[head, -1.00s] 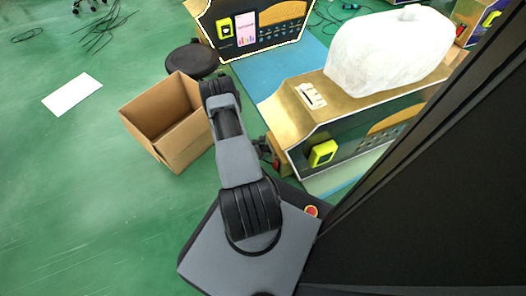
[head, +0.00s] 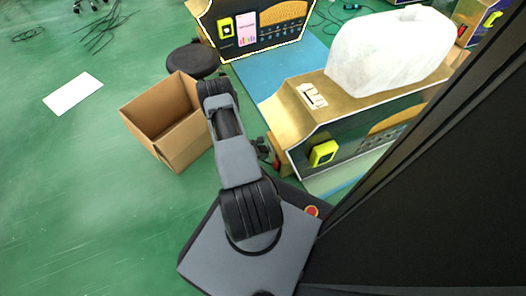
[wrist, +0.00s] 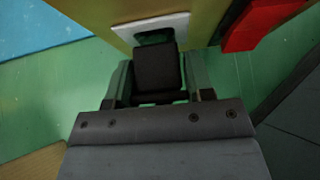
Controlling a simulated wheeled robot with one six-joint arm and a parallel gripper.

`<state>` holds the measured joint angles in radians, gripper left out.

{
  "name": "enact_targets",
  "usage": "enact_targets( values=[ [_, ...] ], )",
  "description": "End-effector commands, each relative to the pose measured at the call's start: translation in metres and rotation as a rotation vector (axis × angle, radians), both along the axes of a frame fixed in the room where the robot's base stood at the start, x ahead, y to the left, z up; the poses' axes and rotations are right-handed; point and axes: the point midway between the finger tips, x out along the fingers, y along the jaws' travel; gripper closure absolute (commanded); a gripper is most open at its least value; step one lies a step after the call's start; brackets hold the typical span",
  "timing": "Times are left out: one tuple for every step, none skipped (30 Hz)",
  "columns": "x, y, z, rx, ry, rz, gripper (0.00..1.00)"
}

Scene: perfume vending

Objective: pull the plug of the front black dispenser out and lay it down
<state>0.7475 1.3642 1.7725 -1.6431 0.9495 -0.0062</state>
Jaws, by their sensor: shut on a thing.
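The front black dispenser (head: 350,155) has a gold top and a dark front panel, and stands right of my arm in the head view. In the wrist view its gold side carries a white socket plate (wrist: 122,31) with a dark opening. My gripper (wrist: 157,84) is shut on the black plug (wrist: 157,68), with one finger on each side. The plug is right at the opening and overlaps its lower part. I cannot tell how deep it sits. In the head view the plug is too small and hidden to make out.
A red part (wrist: 255,25) sticks out beside the socket plate. An open cardboard box (head: 182,150) stands left of my arm. A white translucent bag (head: 390,50) lies on the dispenser. Another dispenser (head: 255,30) and a black round stool (head: 192,60) are behind. Green floor is free at left.

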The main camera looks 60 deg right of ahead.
Motion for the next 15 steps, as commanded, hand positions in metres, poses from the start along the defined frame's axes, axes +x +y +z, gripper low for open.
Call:
enact_targets(
  values=[
    [0.002, 0.002, 0.000, 0.000, 0.000, 0.002, 0.80],
    [0.003, 0.003, 0.000, 0.000, 0.000, 0.002, 0.80],
    [0.004, 0.004, 0.000, 0.000, 0.000, 0.002, 0.80],
    [0.004, 0.005, 0.000, 0.000, 0.000, 0.001, 0.80],
    [0.005, 0.006, 0.000, 0.000, 0.000, 0.001, 0.80],
    [0.006, 0.008, 0.000, 0.000, 0.000, 0.001, 0.80],
    [0.007, 0.008, 0.000, 0.000, 0.000, 0.001, 0.80],
    [0.008, 0.010, 0.000, 0.000, 0.000, 0.001, 0.80],
    [0.009, 0.011, 0.000, 0.000, 0.000, 0.002, 0.80],
    [0.010, 0.012, 0.000, 0.000, 0.000, 0.002, 0.80],
    [0.011, 0.013, 0.000, 0.000, 0.000, 0.002, 0.80],
    [0.011, 0.014, 0.000, 0.000, 0.000, 0.002, 0.80],
    [0.012, 0.015, 0.000, 0.000, 0.000, 0.001, 0.80],
    [0.013, 0.016, 0.000, 0.000, 0.000, 0.001, 0.80],
    [0.014, 0.017, 0.000, 0.000, 0.000, 0.001, 0.80]
  ],
)
